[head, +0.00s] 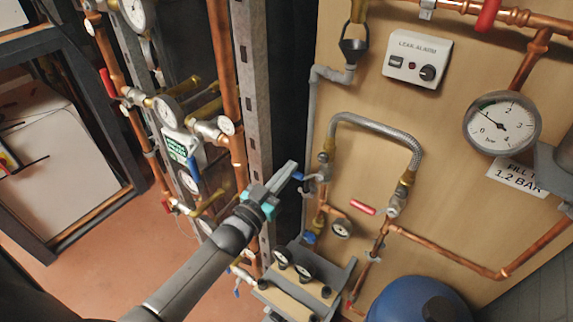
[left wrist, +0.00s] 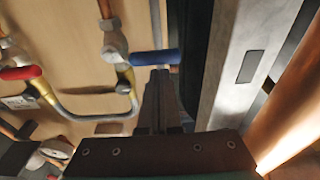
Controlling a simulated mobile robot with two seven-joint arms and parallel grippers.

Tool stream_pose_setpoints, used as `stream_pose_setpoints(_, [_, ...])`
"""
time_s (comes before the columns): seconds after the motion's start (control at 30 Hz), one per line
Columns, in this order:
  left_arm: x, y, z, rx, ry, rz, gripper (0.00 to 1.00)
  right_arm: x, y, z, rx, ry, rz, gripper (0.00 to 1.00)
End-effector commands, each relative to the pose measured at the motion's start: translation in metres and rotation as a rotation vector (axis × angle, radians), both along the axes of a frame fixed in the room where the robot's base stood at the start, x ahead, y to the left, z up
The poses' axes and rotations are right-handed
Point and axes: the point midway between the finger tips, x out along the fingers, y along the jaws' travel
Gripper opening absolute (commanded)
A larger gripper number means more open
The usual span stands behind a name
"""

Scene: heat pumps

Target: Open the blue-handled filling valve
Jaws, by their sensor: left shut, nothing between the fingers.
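The blue-handled valve (head: 318,178) sits at the left foot of the braided hose (head: 385,128) on the wooden panel. Its blue handle (head: 299,177) sticks out to the left in the head view. In the left wrist view the blue handle (left wrist: 156,57) lies level, pointing right from its valve body. My left gripper (head: 286,176) is shut and empty, its tips right beside the handle. In the left wrist view the shut fingers (left wrist: 160,82) end just below the handle's outer part. I cannot tell whether they touch it. My right gripper is not visible.
A grey slotted upright (head: 252,90) stands close left of the handle. The pressure gauge (head: 502,122), leak alarm box (head: 417,58) and red handle (head: 362,208) are to the right. Another blue part (head: 310,237) is below. A blue vessel (head: 415,300) stands at the bottom.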

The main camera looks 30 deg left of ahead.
Motion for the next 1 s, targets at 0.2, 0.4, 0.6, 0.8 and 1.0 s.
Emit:
stream_pose_setpoints(0.2, [-0.0007, 0.0001, -0.0028, 0.0, -0.001, 0.0, 0.0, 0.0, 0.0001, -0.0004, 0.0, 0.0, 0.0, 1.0])
stream_pose_setpoints(0.4, [-0.0007, 0.0001, -0.0027, 0.0, -0.001, 0.0, 0.0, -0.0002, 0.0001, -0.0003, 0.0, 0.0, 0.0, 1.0])
stream_pose_setpoints(0.6, [-0.0007, 0.0006, -0.0046, -0.026, 0.003, 0.0, 0.0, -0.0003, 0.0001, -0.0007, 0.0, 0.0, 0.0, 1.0])
stream_pose_setpoints(0.8, [-0.0006, 0.0012, -0.0068, -0.061, 0.008, 0.0, 0.0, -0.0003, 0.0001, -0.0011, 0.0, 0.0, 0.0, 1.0])
stream_pose_setpoints(1.0, [-0.0006, 0.0016, -0.0089, -0.093, 0.012, 0.0, 0.0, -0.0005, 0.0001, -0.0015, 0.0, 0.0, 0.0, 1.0])
